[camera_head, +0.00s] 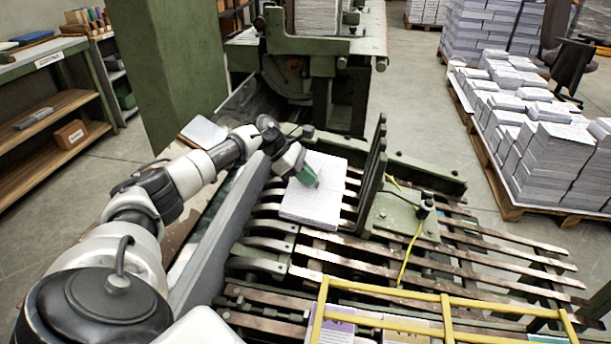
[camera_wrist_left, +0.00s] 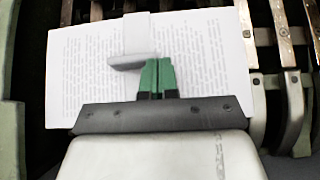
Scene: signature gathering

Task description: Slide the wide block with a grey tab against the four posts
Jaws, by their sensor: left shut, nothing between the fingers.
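The wide block (camera_head: 318,208) is a stack of printed pages lying on the slatted machine bed. It fills much of the left wrist view (camera_wrist_left: 85,75). A pale strip with a grey tab (camera_wrist_left: 128,62) lies across its top page. My left gripper (camera_head: 312,180) is shut and empty, with green fingertips over the block. In the left wrist view its fingertips (camera_wrist_left: 157,77) are right beside the tab; contact cannot be told. The dark green upright posts (camera_head: 374,165) stand right of the block, overlapping one another, with a gap at its near end. My right gripper is not in view.
Metal slats (camera_head: 480,235) run across the bed. A long grey rail (camera_head: 225,235) lies left of the block. A yellow guard frame (camera_head: 390,322) crosses the front, and a yellow cable (camera_head: 409,250) hangs right of the posts. Pallets of paper stacks (camera_head: 545,160) stand at right.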

